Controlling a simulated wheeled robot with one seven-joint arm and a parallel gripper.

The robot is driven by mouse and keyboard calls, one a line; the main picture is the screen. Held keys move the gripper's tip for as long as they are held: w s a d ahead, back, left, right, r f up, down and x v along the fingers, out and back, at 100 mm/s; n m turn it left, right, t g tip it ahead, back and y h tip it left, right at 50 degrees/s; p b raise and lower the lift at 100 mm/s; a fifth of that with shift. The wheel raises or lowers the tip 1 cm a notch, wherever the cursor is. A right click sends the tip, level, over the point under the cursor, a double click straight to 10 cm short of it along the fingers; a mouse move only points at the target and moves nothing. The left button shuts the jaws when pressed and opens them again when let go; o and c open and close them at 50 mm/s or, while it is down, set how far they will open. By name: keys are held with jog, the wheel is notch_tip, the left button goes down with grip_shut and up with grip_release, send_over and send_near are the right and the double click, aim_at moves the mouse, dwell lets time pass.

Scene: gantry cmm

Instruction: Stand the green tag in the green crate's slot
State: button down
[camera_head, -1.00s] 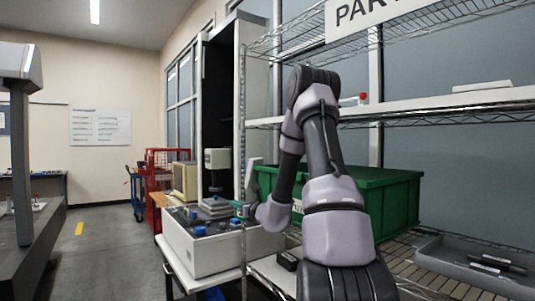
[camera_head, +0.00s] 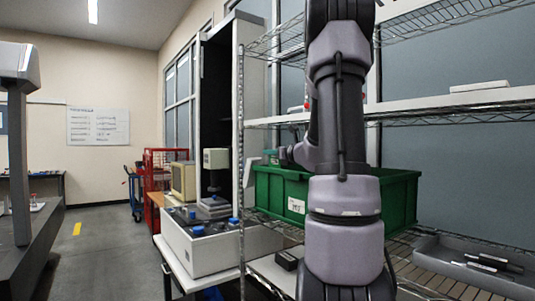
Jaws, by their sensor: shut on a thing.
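The green crate (camera_head: 402,205) stands on the wire shelf, with a white label on its front. My arm crosses in front of it and hides its middle. My gripper (camera_head: 275,157) is small in view at the crate's upper left, about level with or just above the rim. It is shut on a small teal-green piece, the green tag (camera_head: 271,158), which shows only in part. I cannot tell whether the tag is over the crate or touching it. The slot is not visible.
A wire shelf with a white upper board (camera_head: 450,104) runs above the crate. A shelf post (camera_head: 241,150) stands at left. A grey tray (camera_head: 475,268) with dark tools lies at right. A white machine (camera_head: 200,245) with blue knobs stands at lower left.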

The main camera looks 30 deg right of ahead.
jog(key=shift+w+d+f, duration=0.15)
jog(key=shift+w+d, duration=0.05)
jog(key=shift+d, duration=1.15)
jog(key=shift+w+d+f, duration=0.15)
jog(key=shift+d, duration=1.15)
jog(key=shift+w+d+f, duration=0.15)
jog(key=shift+w+d, duration=0.05)
jog(key=shift+d, duration=1.15)
jog(key=shift+d+f, duration=0.1)
jog(key=shift+d, duration=0.05)
jog(key=shift+f, duration=1.2)
